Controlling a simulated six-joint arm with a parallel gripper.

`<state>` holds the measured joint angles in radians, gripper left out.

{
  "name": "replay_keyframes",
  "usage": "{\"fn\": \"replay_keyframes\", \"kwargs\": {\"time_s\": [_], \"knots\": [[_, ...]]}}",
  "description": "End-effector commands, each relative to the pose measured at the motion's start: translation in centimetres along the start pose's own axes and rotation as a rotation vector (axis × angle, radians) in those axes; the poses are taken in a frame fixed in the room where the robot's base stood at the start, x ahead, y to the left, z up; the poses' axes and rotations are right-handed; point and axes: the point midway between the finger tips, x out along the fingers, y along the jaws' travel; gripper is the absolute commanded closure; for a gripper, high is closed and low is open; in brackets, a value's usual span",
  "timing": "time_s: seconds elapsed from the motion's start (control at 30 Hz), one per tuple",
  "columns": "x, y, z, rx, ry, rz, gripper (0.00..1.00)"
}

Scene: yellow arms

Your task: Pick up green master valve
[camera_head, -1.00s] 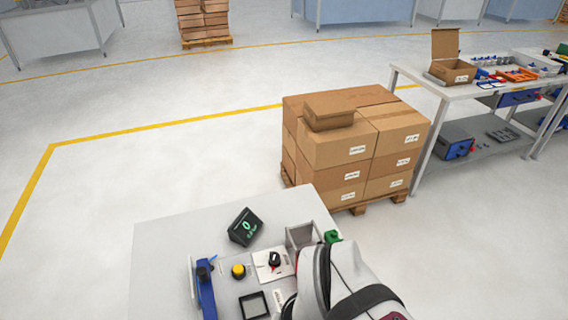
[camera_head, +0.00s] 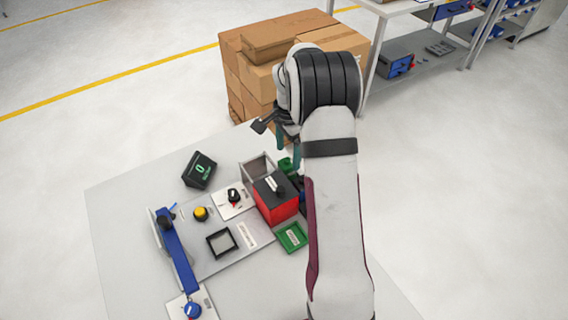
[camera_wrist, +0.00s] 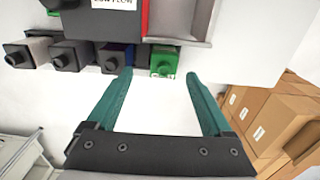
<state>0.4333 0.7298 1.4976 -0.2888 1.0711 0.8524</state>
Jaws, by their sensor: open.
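The green master valve appears to be the green block (camera_wrist: 165,57) with a dark round knob, at the right end of a row of similar blocks in the wrist view. In the head view a green piece (camera_head: 286,165) shows beside my arm, partly hidden. My gripper (camera_wrist: 158,76) is open and empty, its two teal fingers spread wide. The fingertips point toward the row, with the green block ahead between them; I cannot tell the exact gap. In the head view my gripper (camera_head: 286,150) hangs over the table's far side.
Other blocks (camera_wrist: 73,56) stand left of the green one. The table (camera_head: 120,215) holds a red box (camera_head: 278,207), a green tray (camera_head: 292,238), a black frame (camera_head: 221,243), a blue lever bar (camera_head: 177,250) and a display (camera_head: 199,170). Stacked cartons (camera_head: 245,75) stand behind.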

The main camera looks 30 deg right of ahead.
Motion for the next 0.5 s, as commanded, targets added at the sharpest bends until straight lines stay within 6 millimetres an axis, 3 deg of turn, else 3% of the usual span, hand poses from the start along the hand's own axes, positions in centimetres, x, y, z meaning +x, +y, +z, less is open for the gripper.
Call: {"fn": "replay_keyframes", "kwargs": {"time_s": [0.33,0.5], "knots": [[5.8,-0.5,-0.1,-0.003,-0.001,0.0,0.15],[7.0,-0.6,-0.1,-0.003,-0.001,-0.003,0.15]]}}
